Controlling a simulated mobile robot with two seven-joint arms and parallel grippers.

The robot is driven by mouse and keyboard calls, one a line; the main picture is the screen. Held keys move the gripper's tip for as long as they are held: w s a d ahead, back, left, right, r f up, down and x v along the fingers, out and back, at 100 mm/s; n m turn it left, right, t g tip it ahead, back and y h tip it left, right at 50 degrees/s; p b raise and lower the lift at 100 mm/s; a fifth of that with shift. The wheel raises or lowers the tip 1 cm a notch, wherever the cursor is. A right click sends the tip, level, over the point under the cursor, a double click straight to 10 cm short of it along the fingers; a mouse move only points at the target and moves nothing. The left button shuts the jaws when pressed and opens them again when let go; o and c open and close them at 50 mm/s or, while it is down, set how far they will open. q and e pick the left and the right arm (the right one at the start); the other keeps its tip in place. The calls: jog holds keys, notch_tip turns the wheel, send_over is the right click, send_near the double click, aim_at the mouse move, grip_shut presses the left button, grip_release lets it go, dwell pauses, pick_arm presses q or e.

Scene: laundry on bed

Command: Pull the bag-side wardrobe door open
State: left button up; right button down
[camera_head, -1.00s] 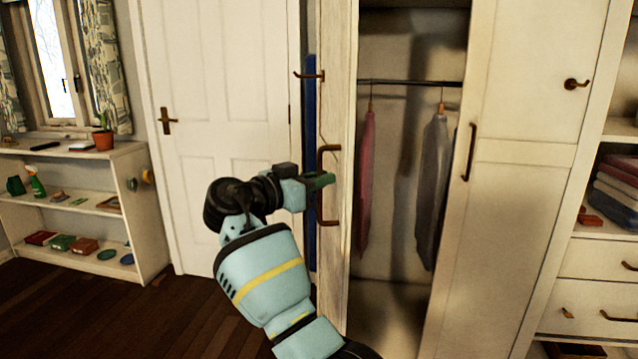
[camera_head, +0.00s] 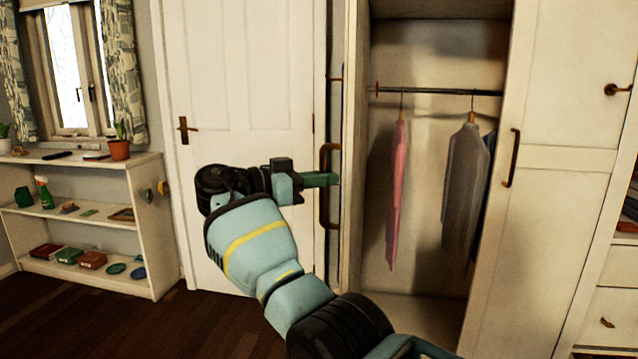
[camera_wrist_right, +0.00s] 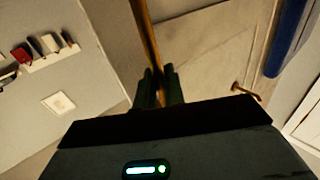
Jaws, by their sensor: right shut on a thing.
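The left wardrobe door (camera_head: 351,235) stands swung out and shows almost edge-on in the head view, with the lit inside of the wardrobe (camera_head: 425,180) exposed to its right. Its brown bar handle (camera_head: 325,215) is on the left face of the door. My right gripper (camera_head: 328,180) is shut on this handle. In the right wrist view the handle bar (camera_wrist_right: 144,35) runs up from between the two dark fingertips (camera_wrist_right: 159,80). My left gripper is not in view.
The other wardrobe door (camera_head: 550,190) looks closed. A pink garment (camera_head: 397,190) and a grey garment (camera_head: 462,190) hang from the rail (camera_head: 440,91). A white room door (camera_head: 245,80) and a low shelf (camera_head: 150,225) are at the left. Dark floor is bare at front left.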

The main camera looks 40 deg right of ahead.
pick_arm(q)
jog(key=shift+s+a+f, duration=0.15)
pick_arm(e)
jog(key=shift+w+r, duration=0.15)
jog(key=shift+r, duration=0.05)
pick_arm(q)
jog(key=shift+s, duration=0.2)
pick_arm(e)
jog(key=shift+d, duration=0.1)
jog(key=c, duration=1.6)
grip_release()
jog(key=shift+d+f, duration=0.1)
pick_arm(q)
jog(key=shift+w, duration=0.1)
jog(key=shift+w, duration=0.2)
pick_arm(e)
jog(key=shift+a, duration=0.2)
